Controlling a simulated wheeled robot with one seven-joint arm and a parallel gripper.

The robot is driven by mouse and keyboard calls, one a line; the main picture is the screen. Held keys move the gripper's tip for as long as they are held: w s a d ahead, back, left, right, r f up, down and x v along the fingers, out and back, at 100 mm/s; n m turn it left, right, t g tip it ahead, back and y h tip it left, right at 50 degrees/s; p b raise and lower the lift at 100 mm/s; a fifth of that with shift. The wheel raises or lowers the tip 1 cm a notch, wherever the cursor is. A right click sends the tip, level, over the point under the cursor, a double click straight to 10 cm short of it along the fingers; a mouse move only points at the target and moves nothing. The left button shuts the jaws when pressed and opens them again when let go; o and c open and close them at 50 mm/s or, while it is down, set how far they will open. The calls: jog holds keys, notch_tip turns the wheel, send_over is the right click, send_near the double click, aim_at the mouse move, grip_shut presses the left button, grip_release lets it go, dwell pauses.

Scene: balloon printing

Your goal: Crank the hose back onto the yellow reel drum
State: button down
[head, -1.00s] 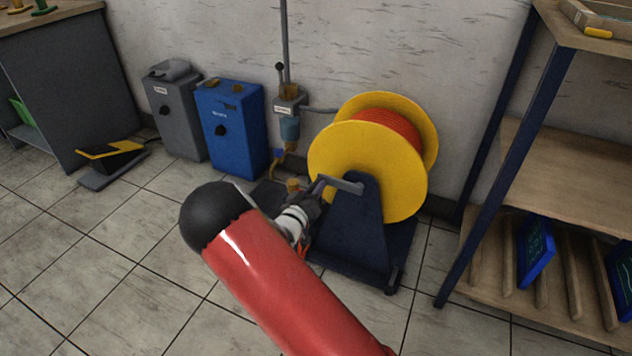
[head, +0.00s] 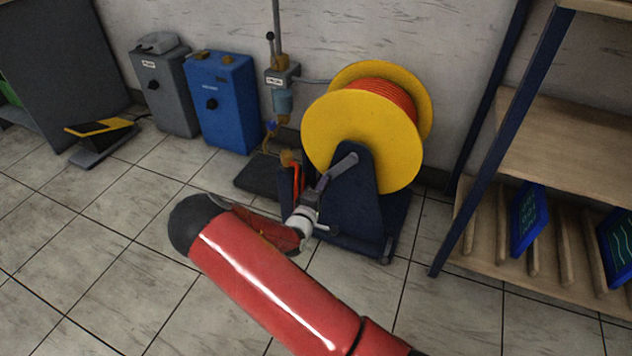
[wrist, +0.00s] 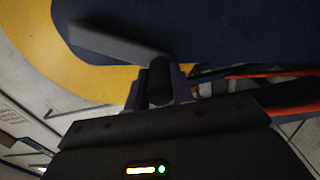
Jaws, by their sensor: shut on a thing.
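The yellow reel drum (head: 345,128) stands on a dark blue stand (head: 352,205), with orange hose (head: 385,97) wound between its flanges. Its grey crank arm (head: 343,166) points down and left from the hub. My gripper (head: 320,187) is shut on the crank handle at the arm's outer end. In the wrist view, the grey crank arm (wrist: 115,43) runs to a dark round handle (wrist: 159,80) between my fingers. An orange stretch of hose (head: 297,180) shows left of the stand. My gripper and wrist hide part of the stand's lower left.
A blue cabinet (head: 226,105) and a grey cabinet (head: 165,90) stand left along the wall. A wall pipe with a valve unit (head: 281,85) is behind the reel. A wooden shelf rack (head: 545,135) stands at right. A pedal (head: 100,140) lies on the floor at left.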

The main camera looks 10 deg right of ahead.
jog(key=s+d+f+n, duration=0.2)
jog(key=s+d+n, duration=0.1)
jog(key=n, duration=0.3)
jog(key=shift+s+d+f+b, duration=0.2)
jog(key=shift+d+b, duration=0.2)
jog(key=shift+d, duration=0.35)
jog(key=c, duration=1.2)
grip_release()
jog(key=shift+r, duration=0.1)
jog(key=v, duration=0.7)
jog(key=shift+s+a, duration=0.25)
jog(key=shift+s, duration=0.05)
